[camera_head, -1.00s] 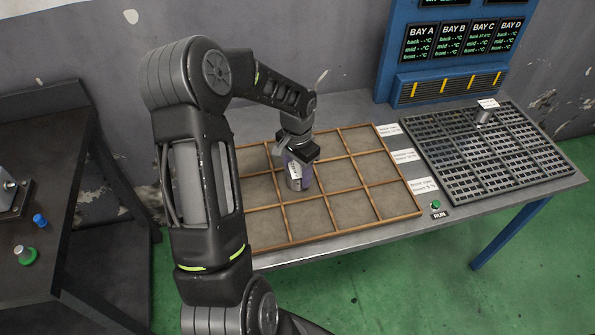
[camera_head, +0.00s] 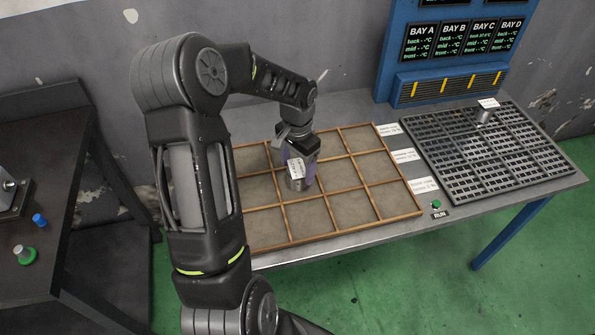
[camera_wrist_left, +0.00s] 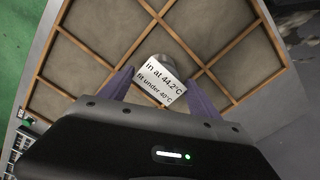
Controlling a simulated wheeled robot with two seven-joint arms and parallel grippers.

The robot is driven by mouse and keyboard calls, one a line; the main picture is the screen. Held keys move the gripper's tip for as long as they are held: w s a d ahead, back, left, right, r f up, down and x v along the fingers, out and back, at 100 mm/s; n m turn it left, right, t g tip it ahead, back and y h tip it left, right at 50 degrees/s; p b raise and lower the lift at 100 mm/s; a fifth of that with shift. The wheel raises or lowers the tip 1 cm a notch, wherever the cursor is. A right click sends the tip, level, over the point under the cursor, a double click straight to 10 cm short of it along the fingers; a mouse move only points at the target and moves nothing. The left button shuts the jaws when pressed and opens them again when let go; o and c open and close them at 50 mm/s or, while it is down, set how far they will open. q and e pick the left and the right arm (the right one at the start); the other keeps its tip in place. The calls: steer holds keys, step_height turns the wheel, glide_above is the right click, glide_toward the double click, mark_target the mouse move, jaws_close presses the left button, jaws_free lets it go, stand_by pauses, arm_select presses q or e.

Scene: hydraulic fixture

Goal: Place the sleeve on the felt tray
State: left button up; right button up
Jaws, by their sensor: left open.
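The sleeve (camera_head: 297,184) is a short grey metal cylinder with a white label tag. It stands upright in a middle compartment of the felt tray (camera_head: 398,166), a wooden frame with beige felt cells. In the left wrist view the sleeve (camera_wrist_left: 174,60) is partly hidden by its tag, which reads "in at 44.2°C, fit under 40°C". My left gripper (camera_head: 301,164) is just above the sleeve, fingers pointing down. Its two purple fingers are apart, one on each side of the tag; contact cannot be told. My right gripper is out of view.
A black grid rack (camera_head: 490,160) on the right of the table holds another tagged metal cylinder (camera_head: 483,117). A green RUN button (camera_head: 436,204) is at the front edge. A blue bay display (camera_head: 450,60) stands behind. A dark side table (camera_head: 60,200) is at left.

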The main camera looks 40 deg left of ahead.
mark_target(298, 168)
arm_select(q)
step_height(298, 168, up, 10)
steer(key=shift+f+b, duration=0.15)
steer(key=shift+b, duration=0.2)
